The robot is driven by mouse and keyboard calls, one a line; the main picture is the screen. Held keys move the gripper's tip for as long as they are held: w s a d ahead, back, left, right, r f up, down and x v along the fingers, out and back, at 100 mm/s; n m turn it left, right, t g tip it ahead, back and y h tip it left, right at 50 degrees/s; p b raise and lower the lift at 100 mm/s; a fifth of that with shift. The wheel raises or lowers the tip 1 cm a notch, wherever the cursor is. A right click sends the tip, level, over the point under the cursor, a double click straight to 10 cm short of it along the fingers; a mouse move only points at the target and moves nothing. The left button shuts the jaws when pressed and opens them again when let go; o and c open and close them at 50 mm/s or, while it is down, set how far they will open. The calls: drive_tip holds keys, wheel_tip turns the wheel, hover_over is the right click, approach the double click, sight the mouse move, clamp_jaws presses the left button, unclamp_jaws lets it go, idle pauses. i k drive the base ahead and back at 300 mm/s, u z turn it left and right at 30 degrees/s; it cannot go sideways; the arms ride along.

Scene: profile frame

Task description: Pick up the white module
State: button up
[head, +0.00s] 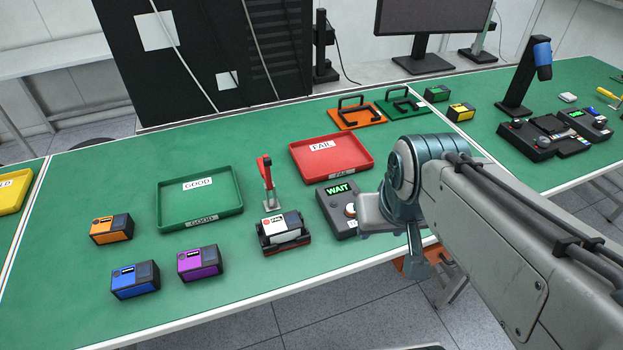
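The white module (287,228) sits in a dark holder with red edges (287,247) near the front edge of the green table. It has a dark part at its right end and a small red mark on its left. A toggle clamp with a red handle (266,181) stands upright just behind it. My gripper (417,268) is at the end of the bent arm, to the right of the module and apart from it, by the table's front edge. The arm hides much of it, and its fingers cannot be made out.
Orange (110,230), blue (135,281) and purple (199,264) modules stand left of the holder. A green GOOD tray (200,222) and a red FAIL tray (333,176) lie behind. A grey box reading WAIT (337,215) stands between holder and arm.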

sight(284, 228)
drive_tip(key=k, duration=1.1)
drive_tip(key=u, duration=0.9)
drive_tip(key=i, duration=1.45)
drive_tip(key=z, duration=1)
